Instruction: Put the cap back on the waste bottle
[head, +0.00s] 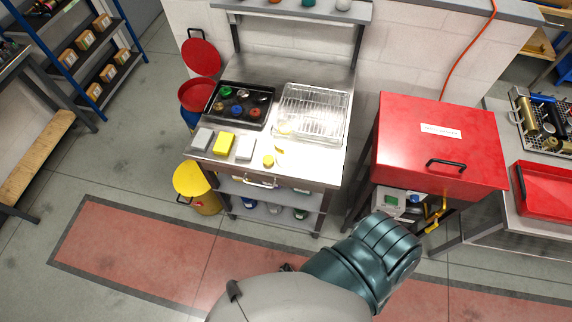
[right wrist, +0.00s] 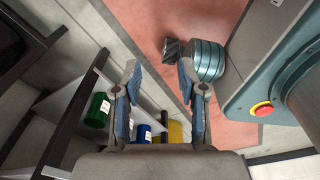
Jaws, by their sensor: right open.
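A small yellow round piece that looks like a cap (head: 268,161) lies on the steel bench (head: 312,166) near its front edge. Just behind it stands a pale, see-through yellowish object, perhaps the waste bottle (head: 284,128); it blends into the wire rack and I cannot make out its mouth. In the right wrist view my right gripper (right wrist: 158,77) is open with nothing between its fingers. It hangs low in front of the bench, apart from the cap. My left gripper is not in view.
A black tray (head: 219,121) of coloured items and a wire rack (head: 318,108) stand on the bench. Sponges (head: 223,144) lie at its front left. A red lidded washer (head: 440,143) is on the right, a yellow bin (head: 207,201) on the left. Containers (right wrist: 98,109) fill the lower shelf.

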